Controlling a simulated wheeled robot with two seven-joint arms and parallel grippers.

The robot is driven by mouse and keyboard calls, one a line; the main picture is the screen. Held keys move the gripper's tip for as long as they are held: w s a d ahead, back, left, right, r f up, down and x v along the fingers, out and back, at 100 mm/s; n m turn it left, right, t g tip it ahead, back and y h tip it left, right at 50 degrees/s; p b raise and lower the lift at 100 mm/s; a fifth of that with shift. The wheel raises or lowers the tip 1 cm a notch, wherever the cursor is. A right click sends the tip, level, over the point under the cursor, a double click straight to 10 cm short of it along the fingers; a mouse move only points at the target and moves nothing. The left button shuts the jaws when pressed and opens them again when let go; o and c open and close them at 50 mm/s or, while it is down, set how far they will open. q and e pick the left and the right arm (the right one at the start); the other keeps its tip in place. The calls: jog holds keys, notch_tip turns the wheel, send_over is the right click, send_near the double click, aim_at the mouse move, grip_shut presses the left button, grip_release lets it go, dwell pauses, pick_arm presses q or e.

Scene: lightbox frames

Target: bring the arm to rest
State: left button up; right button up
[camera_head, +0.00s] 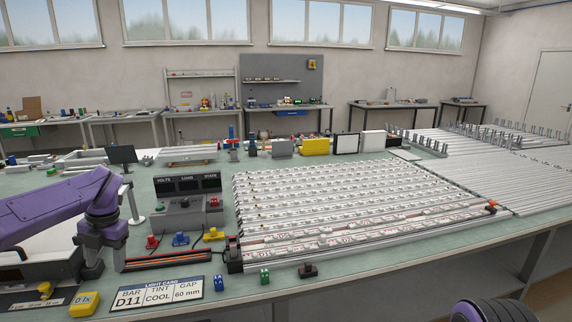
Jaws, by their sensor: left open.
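My left arm (50,211), purple, reaches in from the left over the bench. My left gripper (106,264) points down at its end, dark and open, with nothing seen between its fingers. I cannot tell whether the fingertips touch the bench. My right gripper is out of the picture; only a dark and purple rounded part (487,311), probably of my right arm, shows at the bottom right.
A control box (186,215) with displays stands behind the gripper. A large panel of light bars (340,205) fills the bench's middle. A light card (160,293) reading D11, COOL, 60 mm and a yellow block (84,304) lie in front. Small coloured clips are nearby.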

pick_arm(q)
jog(key=s+d+f+m+t+y, duration=0.25)
jog(key=f+m, duration=0.35)
jog(key=f, duration=0.4)
jog(key=s+d+f+m+t+y+b, duration=0.1)
jog(key=s+d+f+m+y, duration=0.25)
jog(key=f+m, duration=0.45)
jog(key=s+d+f+m+t+y, duration=0.25)
jog(key=s+f+m, duration=0.2)
jog(key=f, duration=0.65)
jog(key=s+d+f+m+h, duration=0.2)
jog(key=s+f+m, duration=0.1)
jog(key=s, duration=0.5)
jog(key=s+d+f+m+g+h, duration=0.1)
jog(key=s+d+f+m+h, duration=0.2)
jog(key=s+m, duration=0.2)
jog(key=s+d+f+m+g+h, duration=0.1)
jog(key=s+m, duration=0.3)
jog(key=s, duration=0.7)
jog(key=shift+d+f+h+b, duration=0.35)
jog(key=shift+d+f+h, duration=0.3)
jog(key=shift+d+f, duration=0.25)
